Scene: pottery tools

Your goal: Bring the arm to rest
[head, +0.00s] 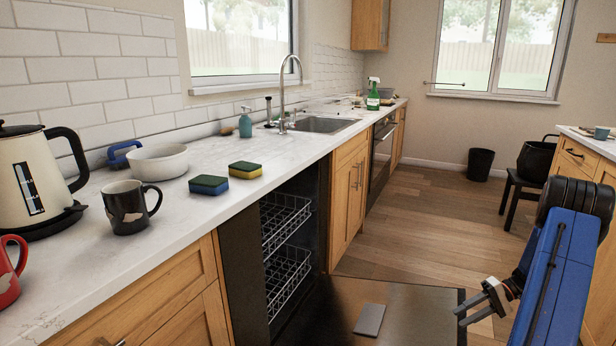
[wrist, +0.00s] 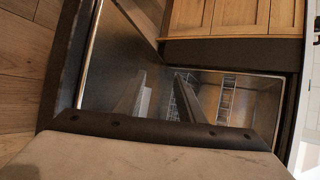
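My gripper (head: 461,316) is at the lower right of the head view, at the end of my blue arm. It hangs in the air in front of the counter, near the lowered dishwasher door (head: 415,300). Its two fingers stand apart with nothing seen between them. In the wrist view the fingers (wrist: 160,98) also show apart, pointing toward the open dishwasher (wrist: 240,95). The gripper looks empty and touches nothing that I can see.
The dishwasher is open, its wire racks (head: 285,235) looking empty. The counter (head: 110,240) holds a kettle (head: 30,175), a dark mug (head: 127,207), a red mug (head: 8,270), a white bowl (head: 158,162) and two sponges (head: 209,185).

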